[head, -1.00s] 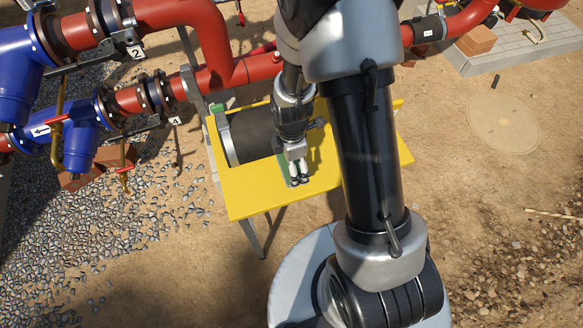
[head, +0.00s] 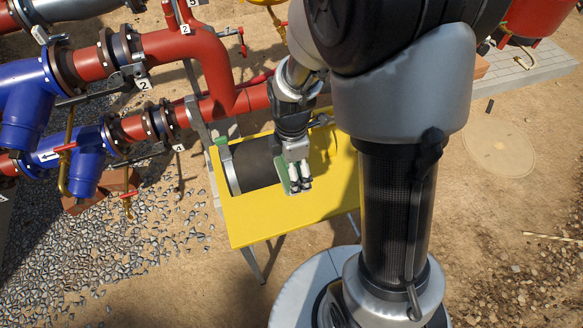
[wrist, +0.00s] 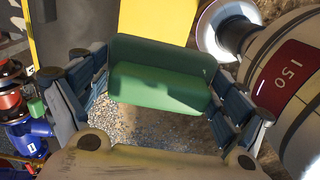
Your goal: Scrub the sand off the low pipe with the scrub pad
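My gripper (head: 299,187) is over the yellow board, at the right end of a dark cylinder (head: 255,163), probably the low pipe. The gripper and wrist hide the cylinder's right end. The green scrub pad (wrist: 160,87) sits between the two fingers in the wrist view, with a finger at each end. It also shows as a green edge beside the fingers in the head view (head: 283,177). I cannot tell whether the pad touches the cylinder. Sand on the cylinder is not clear at this size.
The yellow board (head: 265,220) stands on legs below the cylinder. Red pipes (head: 208,65) and blue fittings (head: 84,160) stand at the left and behind. A pale round body with a red "150" label (wrist: 286,67) is close at the right in the wrist view. Open sandy ground lies right.

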